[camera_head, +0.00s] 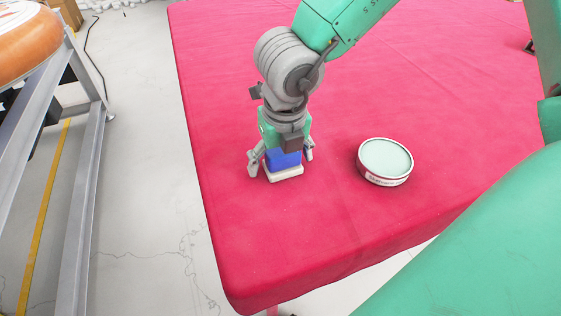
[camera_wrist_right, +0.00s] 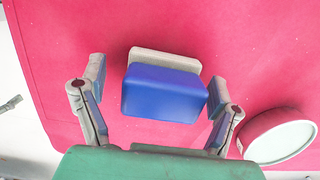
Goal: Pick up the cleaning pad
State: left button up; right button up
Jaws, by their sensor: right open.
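The cleaning pad is a blue block on a pale base (camera_head: 284,173) and rests on the red table (camera_head: 230,230). In the right wrist view the pad (camera_wrist_right: 163,95) shows its blue top, with the pale part along its far side. My right gripper (camera_head: 281,165) is open, pointing down over the pad, with one finger on each side of it. In the right wrist view a gap shows between the left finger and the pad; the right fingertip is close to the pad's edge, and I cannot tell whether it touches. My left gripper is not in view.
A round tin with a pale green lid (camera_head: 385,161) stands on the table to the right of the pad. A metal frame (camera_head: 85,180) with an orange inflatable (camera_head: 28,42) stands at the left, across a strip of floor. The table's left edge is near the gripper.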

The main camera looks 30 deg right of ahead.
jog(key=shift+d, duration=0.1)
jog(key=shift+d, duration=0.2)
jog(key=c, duration=1.3)
jog(key=shift+a, duration=0.15)
jog(key=shift+r, duration=0.2)
notch_tip(320, 180, up, 10)
jog(key=p, duration=0.3)
jog(key=shift+f+p, duration=0.2)
jog(key=shift+p, duration=0.2)
